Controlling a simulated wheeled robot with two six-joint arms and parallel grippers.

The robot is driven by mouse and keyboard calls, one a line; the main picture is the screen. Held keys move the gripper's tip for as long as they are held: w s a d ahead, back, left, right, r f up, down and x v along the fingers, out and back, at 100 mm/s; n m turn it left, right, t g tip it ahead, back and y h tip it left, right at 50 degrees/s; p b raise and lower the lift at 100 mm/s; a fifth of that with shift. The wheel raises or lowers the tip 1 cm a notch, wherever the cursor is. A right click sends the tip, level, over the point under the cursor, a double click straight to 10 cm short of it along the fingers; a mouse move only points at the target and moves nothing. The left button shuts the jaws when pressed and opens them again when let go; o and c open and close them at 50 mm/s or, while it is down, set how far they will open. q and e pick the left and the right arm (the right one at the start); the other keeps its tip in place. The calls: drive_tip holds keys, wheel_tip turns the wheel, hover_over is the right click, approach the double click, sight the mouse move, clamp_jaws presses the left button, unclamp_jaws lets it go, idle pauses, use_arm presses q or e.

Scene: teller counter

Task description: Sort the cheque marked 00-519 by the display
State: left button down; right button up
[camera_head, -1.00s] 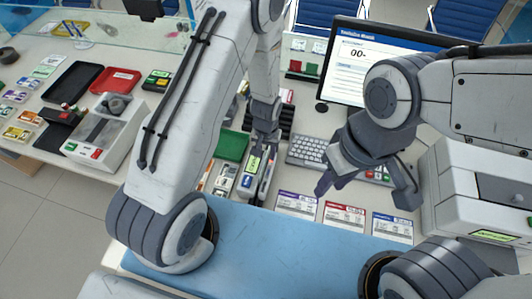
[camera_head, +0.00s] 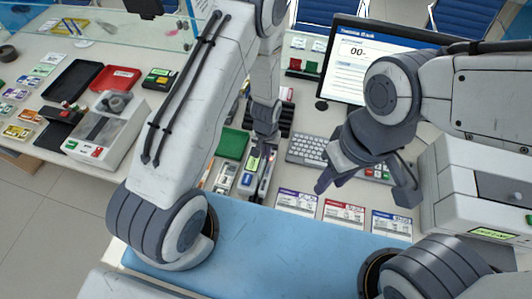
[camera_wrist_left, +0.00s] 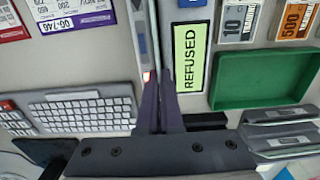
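Three cheques lie on the counter: purple (camera_head: 298,202), red (camera_head: 344,215) and blue (camera_head: 391,225). In the left wrist view the purple one (camera_wrist_left: 85,18) reads 00-746; the others' numbers are unreadable. The display (camera_head: 375,65) shows "00-", the rest hidden by my right arm. My left gripper (camera_head: 262,152) hangs over the slotted tray beside the yellow-green REFUSED label (camera_wrist_left: 190,58). Its fingers (camera_wrist_left: 160,105) look shut in the left wrist view, with no cheque seen between them.
A keyboard (camera_head: 307,149) stands behind the cheques. A green tray (camera_head: 232,144) lies left of my left gripper. A white machine (camera_head: 480,190) stands at right. Black (camera_head: 73,82) and red (camera_head: 115,79) trays are on the left counter. A blue pad (camera_head: 285,245) lines the front edge.

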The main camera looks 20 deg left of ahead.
use_arm(q)
wheel_tip(320, 180, up, 12)
drive_tip(key=p, duration=0.8)
drive_tip(key=shift+f+p, duration=0.25)
drive_tip(key=shift+p, duration=0.05)
idle(0.9)
idle(0.3)
